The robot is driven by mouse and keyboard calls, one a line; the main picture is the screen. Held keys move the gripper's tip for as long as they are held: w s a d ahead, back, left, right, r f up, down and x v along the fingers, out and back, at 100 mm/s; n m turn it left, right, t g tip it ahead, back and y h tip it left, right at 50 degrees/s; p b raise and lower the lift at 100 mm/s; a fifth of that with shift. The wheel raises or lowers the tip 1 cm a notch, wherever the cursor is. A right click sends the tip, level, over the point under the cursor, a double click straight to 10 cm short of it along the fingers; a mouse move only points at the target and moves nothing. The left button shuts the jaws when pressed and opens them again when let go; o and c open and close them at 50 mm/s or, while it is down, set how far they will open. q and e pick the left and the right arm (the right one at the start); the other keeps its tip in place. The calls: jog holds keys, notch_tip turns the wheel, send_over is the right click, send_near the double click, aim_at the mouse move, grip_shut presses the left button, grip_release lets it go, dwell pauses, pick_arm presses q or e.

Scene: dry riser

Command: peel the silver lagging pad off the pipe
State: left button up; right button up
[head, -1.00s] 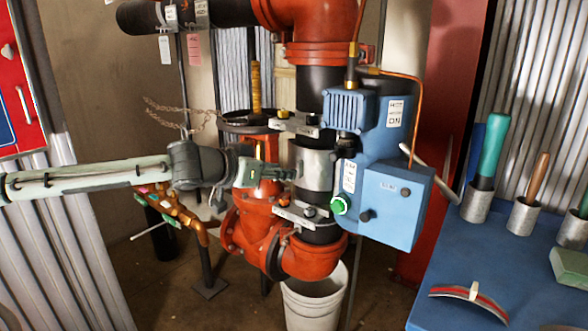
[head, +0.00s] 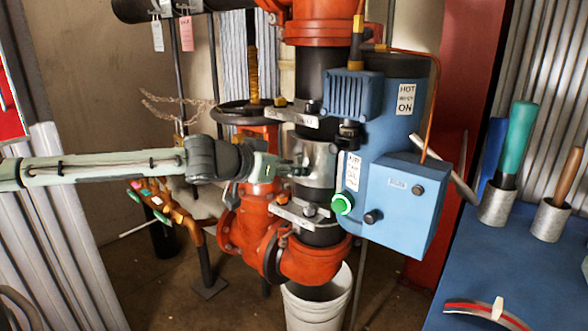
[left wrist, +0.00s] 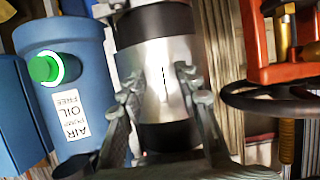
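The silver lagging pad (head: 318,160) is wrapped around the black vertical pipe (head: 312,82), between two grey clamps. It also shows in the left wrist view (left wrist: 158,98), with a thin dark line on its face. My left gripper (head: 297,168) has come in from the left, at the pad's left side. In the left wrist view its two fingers (left wrist: 158,80) stand apart in front of the pad, with the dark line between them. I cannot tell whether the fingertips touch the pad. My right gripper is out of view.
A blue pump unit (head: 405,205) with a green lit button (head: 342,204) stands close on the pad's right. A dark handwheel (head: 240,112) is behind my left gripper. A white bucket (head: 312,305) stands below. A blue bench (head: 520,262) with tools is at right.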

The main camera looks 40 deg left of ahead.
pick_arm(q)
grip_shut()
dwell(0.5)
grip_release()
